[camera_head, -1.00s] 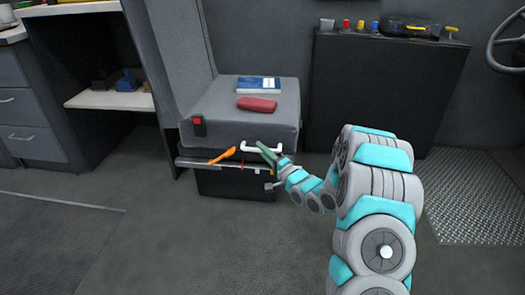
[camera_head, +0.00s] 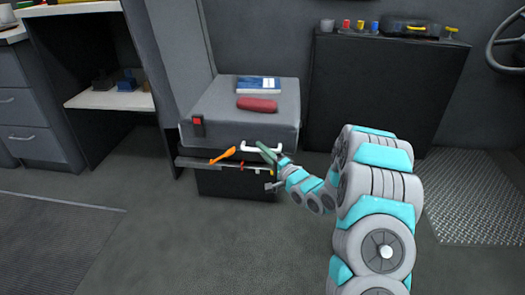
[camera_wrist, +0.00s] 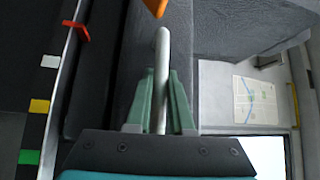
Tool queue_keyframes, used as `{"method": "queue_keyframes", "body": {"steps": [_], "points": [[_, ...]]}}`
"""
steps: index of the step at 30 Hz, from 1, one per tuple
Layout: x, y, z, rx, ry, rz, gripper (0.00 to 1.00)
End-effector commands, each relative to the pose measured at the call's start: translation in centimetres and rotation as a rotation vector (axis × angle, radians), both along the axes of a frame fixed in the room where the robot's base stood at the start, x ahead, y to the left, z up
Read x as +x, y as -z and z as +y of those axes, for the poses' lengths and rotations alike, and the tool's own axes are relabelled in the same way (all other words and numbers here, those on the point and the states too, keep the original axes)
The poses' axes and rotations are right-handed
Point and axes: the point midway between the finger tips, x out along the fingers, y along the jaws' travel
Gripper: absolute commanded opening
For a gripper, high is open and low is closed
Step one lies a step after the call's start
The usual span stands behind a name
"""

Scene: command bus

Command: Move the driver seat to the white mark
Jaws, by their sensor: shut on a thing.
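The driver seat (camera_head: 230,125) is a grey cushion with a backrest, standing over a dark base. A white bar handle (camera_head: 250,149) runs along its front, with an orange lever (camera_head: 222,155) to the left. My gripper (camera_head: 265,152) is at the handle's right end. In the wrist view its green fingers (camera_wrist: 162,80) are shut around the pale bar (camera_wrist: 162,60), one on each side. At the left there, a red pointer (camera_wrist: 78,30) is beside the mark strip, above the white mark (camera_wrist: 50,61). A yellow mark (camera_wrist: 40,106) and a green mark (camera_wrist: 29,157) follow below.
A blue book (camera_head: 258,84) and a red case (camera_head: 257,104) lie on the seat. A dark cabinet (camera_head: 385,85) stands behind to the right, and drawers (camera_head: 35,115) stand at the left. The floor (camera_head: 190,240) in front of the seat is clear.

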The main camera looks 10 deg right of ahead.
Motion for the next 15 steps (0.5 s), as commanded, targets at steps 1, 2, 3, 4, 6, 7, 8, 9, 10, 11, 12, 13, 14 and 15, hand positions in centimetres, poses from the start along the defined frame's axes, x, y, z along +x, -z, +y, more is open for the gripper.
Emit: {"method": "queue_keyframes", "body": {"steps": [1, 2, 3, 4, 6, 7, 8, 9, 10, 11, 12, 13, 14, 15], "points": [[0.0, 0.1, 0.0, 0.000, 0.000, 0.002, 0.00], [0.0, 0.1, 0.0, 0.000, 0.000, 0.002, 0.00], [0.0, 0.1, 0.0, 0.000, 0.000, 0.002, 0.00], [0.0, 0.1, -0.1, 0.000, 0.001, 0.002, 0.00], [-0.1, -0.1, -0.5, -0.001, 0.002, 0.004, 0.00], [-0.2, -0.2, -0.8, 0.000, 0.003, 0.004, 0.00], [-0.3, -0.2, -1.2, -0.001, 0.003, 0.005, 0.00], [-0.5, -0.3, -1.8, 0.000, 0.006, 0.007, 0.00], [-0.6, -0.4, -2.4, 0.000, 0.008, 0.007, 0.00], [-0.8, -0.4, -2.8, 0.000, 0.008, 0.008, 0.00], [-1.0, -0.3, -3.5, 0.001, 0.009, 0.008, 0.00], [-1.1, -0.3, -4.0, 0.002, 0.009, 0.008, 0.00], [-1.3, -0.3, -4.4, 0.001, 0.010, 0.007, 0.00], [-1.4, -0.3, -4.9, 0.002, 0.009, 0.006, 0.00]]}}
